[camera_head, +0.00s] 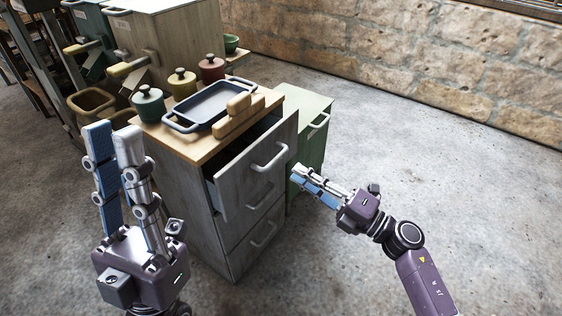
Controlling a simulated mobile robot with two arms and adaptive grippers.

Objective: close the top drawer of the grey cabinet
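The grey cabinet (178,185) has a light wooden top and a stack of drawers. Its top drawer (232,188) is pulled out, and a dark gap shows behind its front, which carries a pale bar handle (270,157). The lower drawers look shut. My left gripper (113,130) is left of the cabinet, pointing up the picture, with its fingers apart and nothing between them. My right gripper (296,174) is just right of the drawer front, pointing left towards it. Its fingers look slightly apart and empty; whether it touches the drawer is unclear.
A blue-grey tray (203,107), wooden blocks (238,118) and several lidded pots (148,103) stand on the cabinet top. A green cabinet (312,150) stands behind to the right. Other cabinets and bins crowd the left. The concrete floor (440,170) at right is clear.

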